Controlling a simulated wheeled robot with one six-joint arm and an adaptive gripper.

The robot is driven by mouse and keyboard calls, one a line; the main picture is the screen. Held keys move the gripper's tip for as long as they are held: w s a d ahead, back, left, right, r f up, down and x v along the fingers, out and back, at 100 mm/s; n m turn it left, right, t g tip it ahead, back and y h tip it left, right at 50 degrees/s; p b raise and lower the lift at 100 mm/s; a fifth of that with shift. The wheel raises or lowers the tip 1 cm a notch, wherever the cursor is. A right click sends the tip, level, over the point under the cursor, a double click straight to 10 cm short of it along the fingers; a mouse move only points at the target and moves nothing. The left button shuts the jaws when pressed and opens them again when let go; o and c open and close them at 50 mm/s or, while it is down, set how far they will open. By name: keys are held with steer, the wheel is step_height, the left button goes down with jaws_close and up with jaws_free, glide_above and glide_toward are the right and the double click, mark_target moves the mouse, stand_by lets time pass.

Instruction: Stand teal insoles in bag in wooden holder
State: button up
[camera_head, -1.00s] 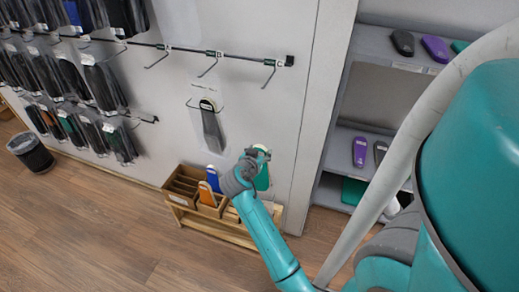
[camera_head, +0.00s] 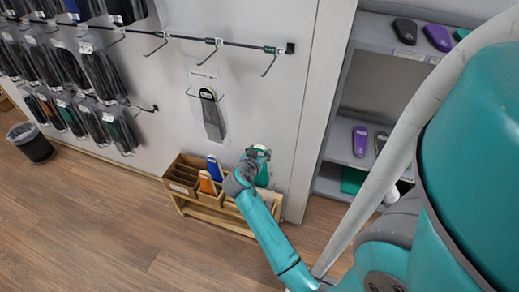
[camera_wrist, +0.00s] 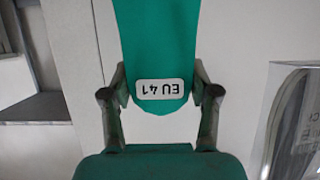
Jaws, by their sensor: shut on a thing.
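The teal insoles (camera_wrist: 157,45) hang between the fingers of my gripper (camera_wrist: 160,98) in the wrist view, with a white EU 41 label that reads upside down. My gripper is shut on them. In the head view a teal strip (camera_head: 262,178) shows just below my gripper (camera_head: 257,156). The wooden holder (camera_head: 228,220) stands on the floor against the wall, directly below and behind my gripper. Its compartments at left hold an orange insole (camera_head: 207,184) and a blue insole (camera_head: 214,168) standing upright. My arm hides the holder's right part, so I cannot tell whether the teal insoles touch it.
A bagged dark insole (camera_head: 211,112) hangs on the wall above the holder. Hooks with dark bagged insoles (camera_head: 100,75) line the wall at left. A grey shelf (camera_head: 345,150) with insoles stands at right. A black bin (camera_head: 32,143) stands at far left. The floor in front is open.

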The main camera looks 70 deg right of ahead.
mark_target(259, 180)
steer(key=shift+f, duration=8.7)
steer(key=o, duration=1.5)
steer(key=v, duration=1.2)
